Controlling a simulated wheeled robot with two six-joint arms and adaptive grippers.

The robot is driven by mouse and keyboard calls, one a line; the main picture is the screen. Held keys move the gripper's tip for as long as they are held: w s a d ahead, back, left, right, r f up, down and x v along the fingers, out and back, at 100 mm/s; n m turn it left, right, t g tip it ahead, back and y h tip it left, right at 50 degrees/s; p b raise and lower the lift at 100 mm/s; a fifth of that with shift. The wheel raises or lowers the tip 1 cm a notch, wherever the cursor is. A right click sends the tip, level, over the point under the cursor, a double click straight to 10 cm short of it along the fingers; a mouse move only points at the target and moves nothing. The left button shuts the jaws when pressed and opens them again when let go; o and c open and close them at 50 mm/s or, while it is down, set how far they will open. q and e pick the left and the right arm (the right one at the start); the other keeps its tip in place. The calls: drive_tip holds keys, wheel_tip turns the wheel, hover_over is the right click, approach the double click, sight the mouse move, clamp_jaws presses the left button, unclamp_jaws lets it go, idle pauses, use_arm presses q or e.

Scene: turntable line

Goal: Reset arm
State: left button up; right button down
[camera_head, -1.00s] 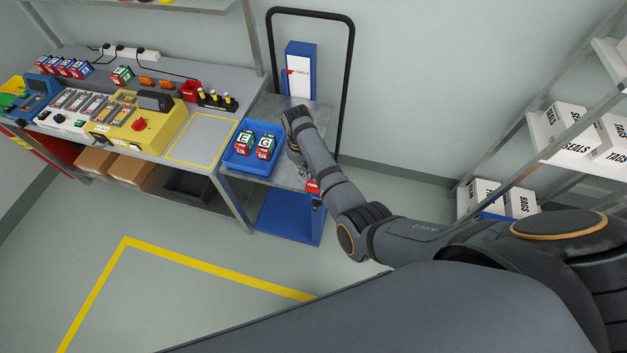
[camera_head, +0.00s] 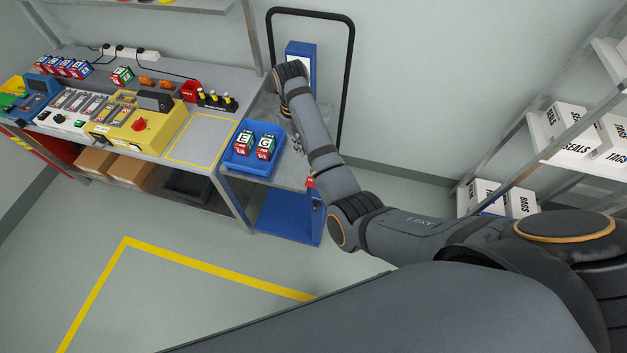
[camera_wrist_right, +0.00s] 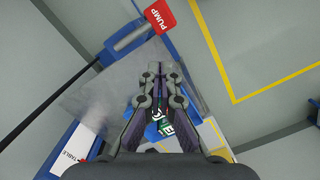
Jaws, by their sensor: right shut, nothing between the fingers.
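My right arm reaches from the lower right over the small cart in the head view, its wrist raised in front of the blue box. The right gripper (camera_head: 298,143) shows only partly beside the forearm, above the cart top and just right of the blue tray (camera_head: 228,161). In the right wrist view the gripper (camera_wrist_right: 161,82) has its fingers close together, shut and empty. The tray holds cubes marked E (camera_head: 244,143) and G (camera_head: 266,146). My left gripper is not in view.
A workbench with a yellow device (camera_head: 140,128) stands left of the cart. The cart has a black upright handle (camera_head: 351,70) and a blue box (camera_head: 301,51). Shelves with white boxes (camera_head: 568,128) stand at right.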

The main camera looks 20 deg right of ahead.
idle(0.6)
drive_tip(key=shift+m+t, duration=0.4)
drive_tip(key=shift+m, duration=0.2)
drive_tip(key=s+d+f, duration=0.1)
drive_tip(key=f, duration=0.1)
drive_tip(key=s+d+f, duration=0.2)
drive_tip(key=shift+s+d, duration=0.15)
drive_tip(key=s+d+f+m+t, duration=0.1)
drive_tip(key=s+d+f, duration=0.2)
drive_tip(key=s+d, duration=0.3)
drive_tip(key=s+d+r+m+t, duration=0.1)
drive_tip(key=s+r+t, duration=0.3)
drive_tip(key=s, duration=0.9)
drive_tip(key=s+d+f+g+b, duration=0.1)
drive_tip(key=s+d+f+b, duration=0.15)
drive_tip(key=f, duration=1.45)
drive_tip(key=s+d+f+g+b, duration=0.1)
drive_tip(key=f+b, duration=0.3)
drive_tip(key=f, duration=1.3)
drive_tip(key=s+f+g+b, duration=0.1)
drive_tip(key=s+f+b, duration=0.3)
drive_tip(key=s+f, duration=1.4)
drive_tip(key=shift+d+f+m, duration=0.35)
drive_tip(key=shift+m, duration=0.05)
